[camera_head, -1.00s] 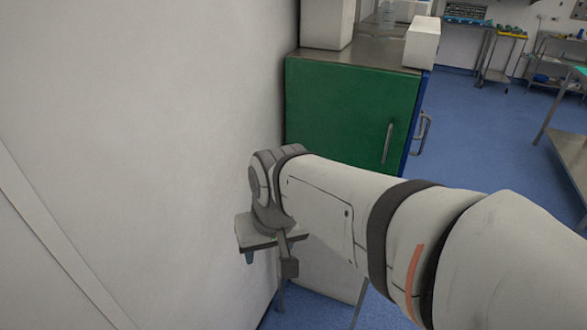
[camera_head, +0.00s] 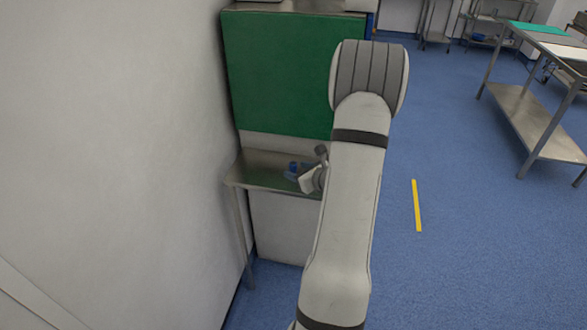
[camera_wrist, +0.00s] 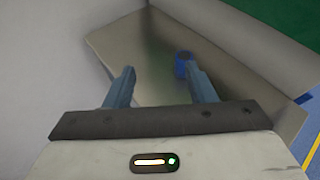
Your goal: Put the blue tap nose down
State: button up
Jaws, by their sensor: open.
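The blue tap (camera_wrist: 183,62) shows in the wrist view as a small blue piece with a dark round top, on the metal table (camera_wrist: 120,45). It lies at the right finger's tip, partly hidden by that finger; I cannot tell whether they touch or which way its nose points. My gripper (camera_wrist: 160,80) is open, with nothing between its fingers. In the head view the tap (camera_head: 294,166) is a small blue spot on the low metal table (camera_head: 258,180), close to my gripper, which my arm partly covers.
A white wall (camera_head: 110,150) runs along the left of the small table. A green cabinet (camera_head: 285,75) stands directly behind it. Blue floor (camera_head: 450,250) is open to the right, with a steel table (camera_head: 530,115) farther off.

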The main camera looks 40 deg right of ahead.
aim_at(295, 166)
jog(key=d, duration=0.1)
jog(key=d+f+m, duration=0.1)
jog(key=d+f+h, duration=0.1)
jog(key=shift+s+m, duration=0.3)
jog(key=p+x, duration=0.1)
jog(key=x, duration=0.6)
jog(key=shift+w, duration=0.3)
jog(key=shift+c, duration=0.5)
jog(key=shift+r, duration=0.1)
grip_shut()
